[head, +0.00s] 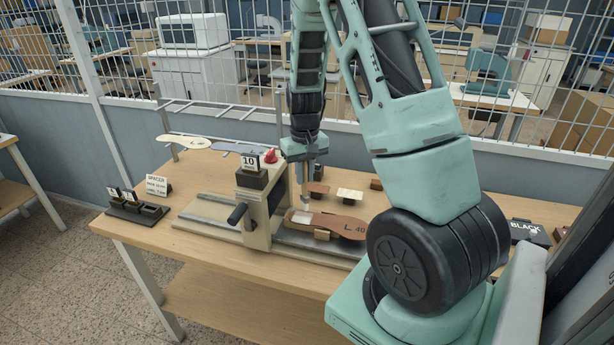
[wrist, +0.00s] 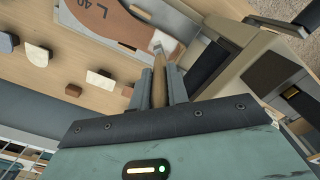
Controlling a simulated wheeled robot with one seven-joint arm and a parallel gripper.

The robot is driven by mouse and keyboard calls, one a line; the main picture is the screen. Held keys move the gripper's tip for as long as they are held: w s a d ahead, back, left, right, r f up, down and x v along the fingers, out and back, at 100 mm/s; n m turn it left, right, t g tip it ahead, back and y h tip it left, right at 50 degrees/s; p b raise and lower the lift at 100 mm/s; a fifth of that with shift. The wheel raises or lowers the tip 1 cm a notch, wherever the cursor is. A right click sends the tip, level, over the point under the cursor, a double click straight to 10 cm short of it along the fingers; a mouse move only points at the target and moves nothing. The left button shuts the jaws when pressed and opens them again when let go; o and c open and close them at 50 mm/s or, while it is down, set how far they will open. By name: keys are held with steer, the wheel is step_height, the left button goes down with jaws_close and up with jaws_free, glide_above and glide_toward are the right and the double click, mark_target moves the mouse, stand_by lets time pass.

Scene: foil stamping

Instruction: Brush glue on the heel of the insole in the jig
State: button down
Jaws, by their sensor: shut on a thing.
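The brown insole (head: 345,226), marked L 40, lies flat on small supports in the jig (head: 318,240), its left end close to the press frame. It also shows in the wrist view (wrist: 112,28). A pale, whitish patch (head: 301,217) covers part of that left end, the heel. My gripper (head: 309,160) is shut on the brush (head: 307,198) and holds it nearly upright, tip down, over the heel beside the patch. The brush's wooden handle shows between the fingers in the wrist view (wrist: 158,88). I cannot tell whether the bristles touch the insole.
The press (head: 258,205) with a lever and red knob stands just left of the brush. Small blocks (head: 350,194) stand behind the insole. A spacer sign (head: 158,185) and a dark tray (head: 137,210) are at the table's left. A black box (head: 528,232) is at right.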

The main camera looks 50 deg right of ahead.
steer(key=shift+r+p, duration=1.25)
steer(key=shift+r, duration=0.7)
